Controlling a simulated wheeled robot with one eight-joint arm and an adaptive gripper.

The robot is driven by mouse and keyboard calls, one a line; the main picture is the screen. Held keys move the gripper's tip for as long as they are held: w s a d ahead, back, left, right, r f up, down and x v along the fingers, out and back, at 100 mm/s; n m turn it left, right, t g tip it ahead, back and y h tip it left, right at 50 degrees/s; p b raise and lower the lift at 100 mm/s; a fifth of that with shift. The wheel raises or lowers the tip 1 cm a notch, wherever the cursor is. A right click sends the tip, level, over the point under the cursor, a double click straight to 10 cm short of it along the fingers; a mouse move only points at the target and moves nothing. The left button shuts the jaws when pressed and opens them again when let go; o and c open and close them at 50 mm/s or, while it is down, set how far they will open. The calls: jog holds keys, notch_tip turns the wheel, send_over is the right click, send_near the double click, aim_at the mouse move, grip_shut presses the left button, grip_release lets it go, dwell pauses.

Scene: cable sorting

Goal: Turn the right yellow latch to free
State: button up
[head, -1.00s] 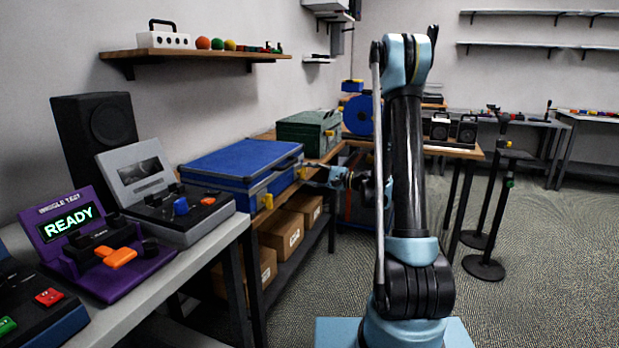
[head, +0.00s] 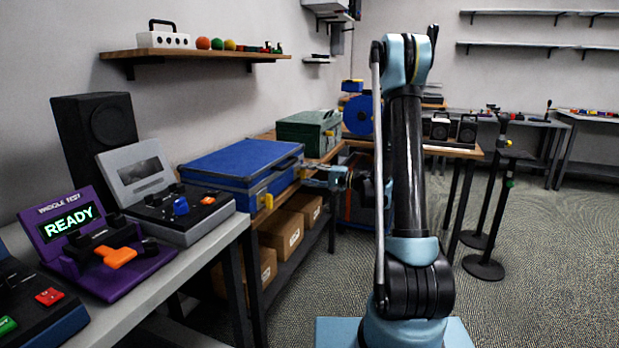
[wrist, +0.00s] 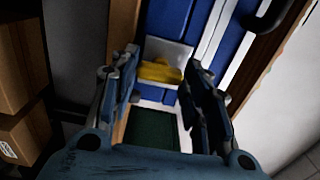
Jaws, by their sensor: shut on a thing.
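The blue case (head: 235,160) lies on the wooden shelf top. Its left yellow latch (head: 267,201) shows on the front. The right yellow latch (head: 302,173) is mostly covered by my gripper (head: 312,178) in the head view. In the wrist view the yellow latch (wrist: 158,73) lies crosswise between the two fingers of my gripper (wrist: 160,78), against the case's light metal plate. The fingers are shut on it, with the right finger close against its end. The exact contact at the left finger is hard to make out.
A black handle (wrist: 268,18) of the case is at upper right in the wrist view. A green case (head: 308,130) stands behind the blue one. Cardboard boxes (head: 281,233) sit on the lower shelf. Open floor (head: 540,290) lies to the right.

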jog(key=shift+s+f, duration=0.1)
jog(key=shift+f, duration=0.05)
jog(key=o, duration=1.1)
jog(key=shift+c, duration=0.2)
jog(key=v, duration=1.2)
